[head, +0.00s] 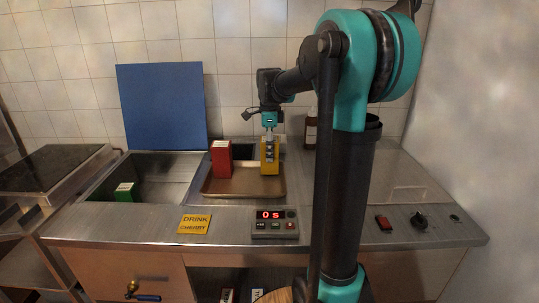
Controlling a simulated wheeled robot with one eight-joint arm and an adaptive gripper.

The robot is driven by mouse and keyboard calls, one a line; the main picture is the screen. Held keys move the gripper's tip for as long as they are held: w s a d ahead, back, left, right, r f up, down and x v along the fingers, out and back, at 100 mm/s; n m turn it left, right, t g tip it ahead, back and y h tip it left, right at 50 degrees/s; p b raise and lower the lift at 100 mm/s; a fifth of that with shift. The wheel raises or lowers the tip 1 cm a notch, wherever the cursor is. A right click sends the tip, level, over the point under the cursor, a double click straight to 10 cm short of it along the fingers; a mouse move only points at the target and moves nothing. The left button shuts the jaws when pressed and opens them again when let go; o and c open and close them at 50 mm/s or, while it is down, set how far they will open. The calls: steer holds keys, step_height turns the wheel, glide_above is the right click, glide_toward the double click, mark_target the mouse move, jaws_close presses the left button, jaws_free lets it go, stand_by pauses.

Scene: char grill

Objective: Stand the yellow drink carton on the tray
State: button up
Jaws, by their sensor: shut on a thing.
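The yellow drink carton (275,163) stands upright at the back right part of the brown tray (240,189). My gripper (269,142) is above it and shut on its upper part. The fingers hide part of the carton's front. I cannot tell whether its base touches the tray. A red carton (221,160) stands upright on the left side of the tray, apart from the yellow one.
A green carton (124,192) sits in the sunken bin at the left. A timer (275,224) reading 0s and a yellow sign (194,224) are in front. A blue board (162,105) leans at the wall.

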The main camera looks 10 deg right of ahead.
steer(key=shift+f, duration=0.8)
steer(key=o, duration=1.4)
steer(key=shift+f, duration=0.1)
step_height(320, 180, up, 12)
steer(key=shift+r, duration=0.15)
